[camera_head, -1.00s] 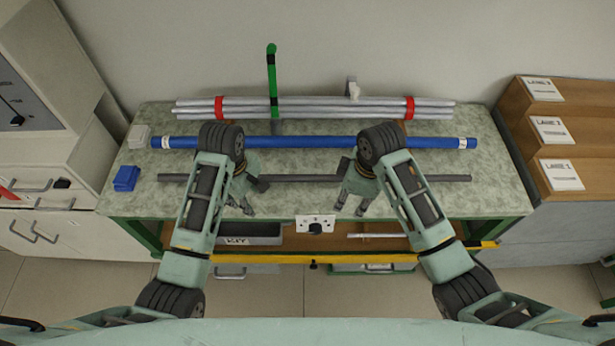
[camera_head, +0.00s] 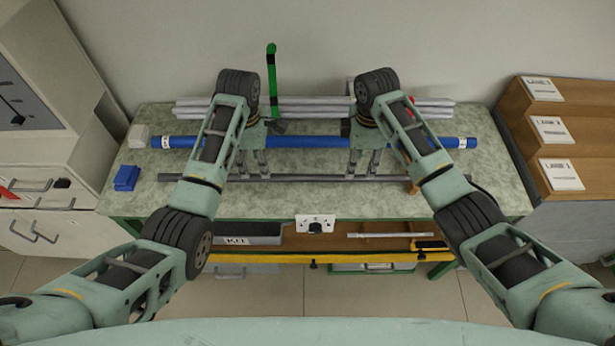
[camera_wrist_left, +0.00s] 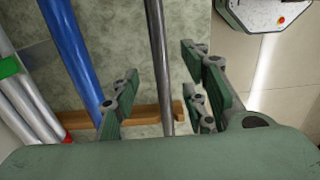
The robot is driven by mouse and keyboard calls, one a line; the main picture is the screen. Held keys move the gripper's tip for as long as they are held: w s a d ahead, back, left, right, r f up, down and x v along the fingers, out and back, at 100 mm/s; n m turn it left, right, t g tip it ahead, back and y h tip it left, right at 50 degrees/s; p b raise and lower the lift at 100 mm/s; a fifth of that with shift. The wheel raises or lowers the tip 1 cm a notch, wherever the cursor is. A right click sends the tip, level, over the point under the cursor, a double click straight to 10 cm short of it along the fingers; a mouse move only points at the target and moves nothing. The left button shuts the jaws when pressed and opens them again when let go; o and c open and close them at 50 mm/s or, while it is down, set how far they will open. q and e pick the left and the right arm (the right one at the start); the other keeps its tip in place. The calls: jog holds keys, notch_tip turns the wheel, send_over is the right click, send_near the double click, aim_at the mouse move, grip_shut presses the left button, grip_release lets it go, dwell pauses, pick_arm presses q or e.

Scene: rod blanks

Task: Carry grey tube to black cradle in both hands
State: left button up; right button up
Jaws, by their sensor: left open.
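The grey tube (camera_head: 308,178) lies lengthwise along the front part of the worktable. My left gripper (camera_head: 252,164) points down over its left half with fingers apart. In the left wrist view the grey tube (camera_wrist_left: 159,55) runs between the open fingers (camera_wrist_left: 162,95), and I see no grip on it. My right gripper (camera_head: 364,164) points down over the tube's right half. Its two fingers look apart, but whether they touch the tube is not clear. I cannot make out a black cradle in either view.
A blue tube (camera_head: 310,142) lies just behind the grey tube. Behind it is a bundle of pale tubes (camera_head: 320,108) with a green post (camera_head: 271,80). A small blue box (camera_head: 126,178) sits at the left. A wooden stepped rack (camera_head: 548,130) stands at the right.

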aim_at(259, 175)
pick_arm(q)
jog(key=shift+f, duration=3.05)
pick_arm(e)
jog(key=shift+f, duration=3.05)
pick_arm(q)
jog(key=shift+c, duration=0.6)
pick_arm(e)
jog(key=shift+c, duration=0.5)
pick_arm(q)
grip_shut()
pick_arm(e)
grip_shut()
